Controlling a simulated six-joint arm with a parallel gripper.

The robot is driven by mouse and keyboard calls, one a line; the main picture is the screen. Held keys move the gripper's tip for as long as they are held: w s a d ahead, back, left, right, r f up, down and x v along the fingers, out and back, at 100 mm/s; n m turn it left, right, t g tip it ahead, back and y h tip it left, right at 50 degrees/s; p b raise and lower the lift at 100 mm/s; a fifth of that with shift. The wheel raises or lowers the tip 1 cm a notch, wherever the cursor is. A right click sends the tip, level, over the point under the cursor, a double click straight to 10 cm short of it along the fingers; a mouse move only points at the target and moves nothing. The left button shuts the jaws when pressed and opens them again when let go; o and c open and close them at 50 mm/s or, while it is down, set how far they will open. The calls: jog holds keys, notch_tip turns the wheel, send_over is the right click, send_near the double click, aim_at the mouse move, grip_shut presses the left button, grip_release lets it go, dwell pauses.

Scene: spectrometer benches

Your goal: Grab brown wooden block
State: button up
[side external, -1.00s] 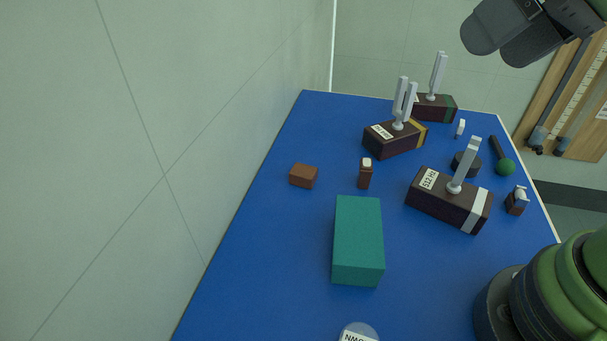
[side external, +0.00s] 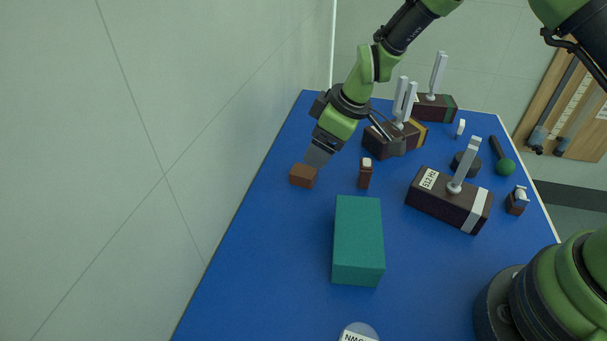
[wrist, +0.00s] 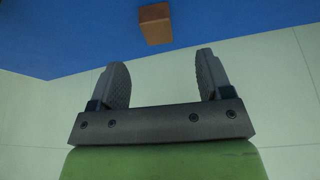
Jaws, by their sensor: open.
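The brown wooden block (side external: 302,176) lies on the left part of the blue table, near its left edge. It also shows in the wrist view (wrist: 155,24), at the top, beyond the fingertips and between their lines. My gripper (side external: 318,153) is just above and behind the block in the side view, tilted down towards it. In the wrist view my gripper (wrist: 162,72) has its two fingers spread with nothing between them. Whether a fingertip touches the block cannot be told from the side view.
A small dark brown piece with a white top (side external: 365,174) stands right of the block. A teal box (side external: 357,240) lies in front. Tuning forks on dark boxes (side external: 447,200) stand to the right and behind. The blue table (side external: 255,260) is bare at front left.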

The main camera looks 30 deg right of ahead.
aim_at(304, 170)
jog(key=x, duration=0.3)
jog(key=shift+w+x, duration=0.2)
jog(key=shift+x, duration=1.15)
jog(key=shift+w+x, duration=0.15)
jog(key=shift+x, duration=1.25)
jog(key=shift+r, duration=0.15)
jog(key=c, duration=1)
